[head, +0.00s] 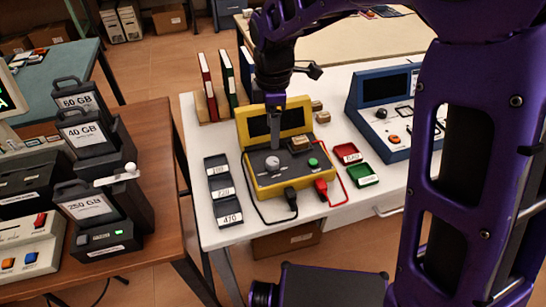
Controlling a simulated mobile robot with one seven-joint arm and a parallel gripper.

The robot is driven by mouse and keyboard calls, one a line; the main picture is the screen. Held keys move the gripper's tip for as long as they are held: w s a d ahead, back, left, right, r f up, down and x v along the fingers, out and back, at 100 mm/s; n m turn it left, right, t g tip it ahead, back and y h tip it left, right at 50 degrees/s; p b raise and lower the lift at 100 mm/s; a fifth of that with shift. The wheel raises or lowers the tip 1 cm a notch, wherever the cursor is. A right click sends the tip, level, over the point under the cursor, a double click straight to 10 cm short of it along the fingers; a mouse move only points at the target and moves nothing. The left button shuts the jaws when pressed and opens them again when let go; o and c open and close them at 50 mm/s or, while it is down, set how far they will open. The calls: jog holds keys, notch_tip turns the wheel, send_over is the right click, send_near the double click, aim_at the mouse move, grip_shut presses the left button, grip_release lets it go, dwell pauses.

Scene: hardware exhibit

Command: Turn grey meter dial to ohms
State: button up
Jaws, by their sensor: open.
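The yellow meter (250,187) lies on the white table, with a dark face and a black screen (260,126) at its back. Its grey dial (272,163) is a round knob left of the middle of the face. The dial's pointer direction and any ohms marking are too small to read. My gripper (275,146) points down over the meter, with its fingertips just behind and above the dial. I cannot tell whether they touch it. My gripper is open, and nothing shows between its fingers.
A green button (313,163), a small tan block (323,145) and black and red plugs with leads sit at the meter's right and front. A labelled dark tray (224,190) stands left, red and green trays (362,178) right, with a blue instrument (385,115) beyond. Binders (207,85) stand behind.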

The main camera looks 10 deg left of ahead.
aim_at(273, 161)
jog(key=f, duration=0.3)
jog(key=f+b, duration=0.1)
jog(key=f, duration=0.7)
jog(key=shift+w+a, duration=0.1)
jog(key=shift+w, duration=0.25)
grip_shut()
